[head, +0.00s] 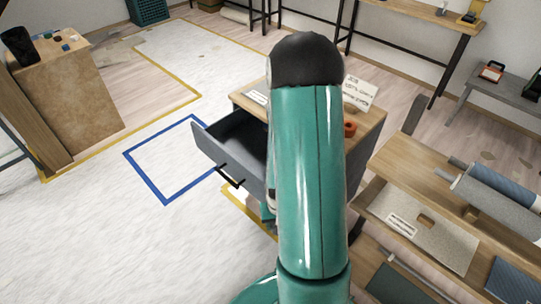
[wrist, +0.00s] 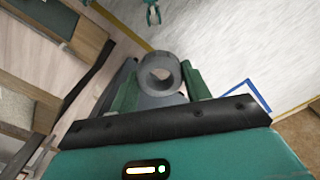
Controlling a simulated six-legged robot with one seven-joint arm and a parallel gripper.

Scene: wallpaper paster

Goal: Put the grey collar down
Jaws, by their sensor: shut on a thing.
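The grey collar (wrist: 148,63), a thick ring with an open hole, sits between the two green fingers of my gripper (wrist: 162,82) in the wrist view. My gripper is shut on it and holds it near the fingertips. In the head view my teal arm stands in front of the cabinet and hides both the gripper and the collar. A dark grey open drawer (head: 205,146) sticks out of the wooden cabinet (head: 371,121) to the left of my arm. What lies beneath the collar is not clear.
A blue rectangle outline (head: 145,178) marks the pale floor left of the drawer. A wooden shelf unit (head: 480,205) with rolls stands at right. A wooden box stand (head: 65,95) is at far left.

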